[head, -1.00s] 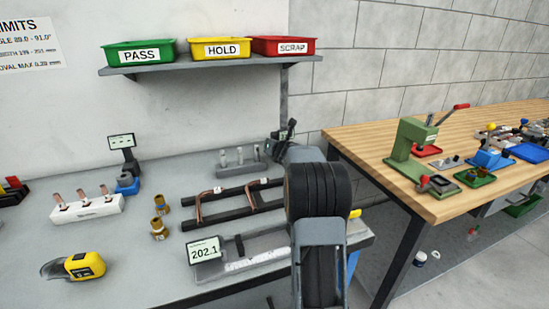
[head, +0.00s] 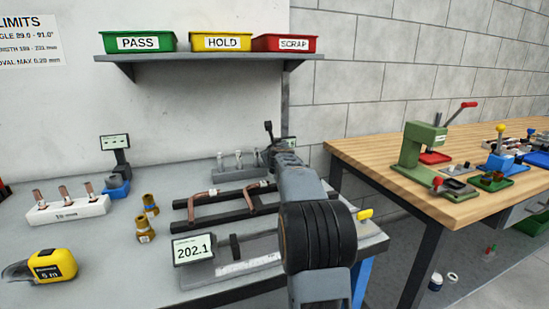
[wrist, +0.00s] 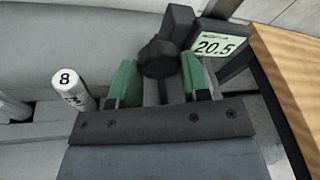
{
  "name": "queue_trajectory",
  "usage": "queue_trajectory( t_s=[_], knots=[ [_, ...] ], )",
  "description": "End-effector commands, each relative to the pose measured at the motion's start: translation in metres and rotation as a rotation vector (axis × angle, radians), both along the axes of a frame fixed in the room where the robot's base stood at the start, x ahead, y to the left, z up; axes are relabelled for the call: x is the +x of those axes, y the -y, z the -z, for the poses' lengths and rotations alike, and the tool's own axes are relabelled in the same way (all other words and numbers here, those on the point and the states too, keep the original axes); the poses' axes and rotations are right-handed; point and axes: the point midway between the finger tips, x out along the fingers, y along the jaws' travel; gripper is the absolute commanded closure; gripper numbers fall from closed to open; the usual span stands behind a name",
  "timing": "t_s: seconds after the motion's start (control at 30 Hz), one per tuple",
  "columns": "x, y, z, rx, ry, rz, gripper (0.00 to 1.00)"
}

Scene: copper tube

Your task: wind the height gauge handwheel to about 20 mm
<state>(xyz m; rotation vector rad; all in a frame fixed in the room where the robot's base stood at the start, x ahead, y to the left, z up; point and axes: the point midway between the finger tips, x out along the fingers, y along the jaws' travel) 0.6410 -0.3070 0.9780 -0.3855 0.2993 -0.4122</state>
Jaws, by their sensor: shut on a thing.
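The height gauge's dark handwheel (wrist: 160,58) sits between the green-padded fingers of my gripper (wrist: 158,78) in the wrist view. The gripper is shut on the handwheel. Beside it to the right, the height gauge display (wrist: 214,46) reads 20.5. In the head view, my arm covers most of the gauge and my gripper; a dark upright part (head: 268,131) and a sliver of green display show at the back of the bench.
A pin marked 8 (wrist: 72,90) stands left of my fingers. In the head view, a grey pin rack (head: 238,172), a copper tube on black rails (head: 212,220) and a display reading 202.1 (head: 194,249) are nearby. A wooden table (head: 385,160) stands to the right.

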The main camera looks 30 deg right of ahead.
Motion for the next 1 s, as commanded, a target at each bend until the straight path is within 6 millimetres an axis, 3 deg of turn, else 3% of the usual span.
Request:
queue_trajectory(
  t_s=[0.67,0.7,0.93,1.0],
  knots=[
    [-0.0003,0.0006,0.0000,-0.052,-0.013,0.002,0.81],
    [-0.0004,0.0007,0.0001,-0.052,-0.013,0.002,0.55],
    [0.0000,-0.0001,0.0001,-0.051,-0.013,0.000,0.33],
    [0.0001,-0.0002,0.0001,-0.051,-0.013,0.000,0.32]
  ],
)
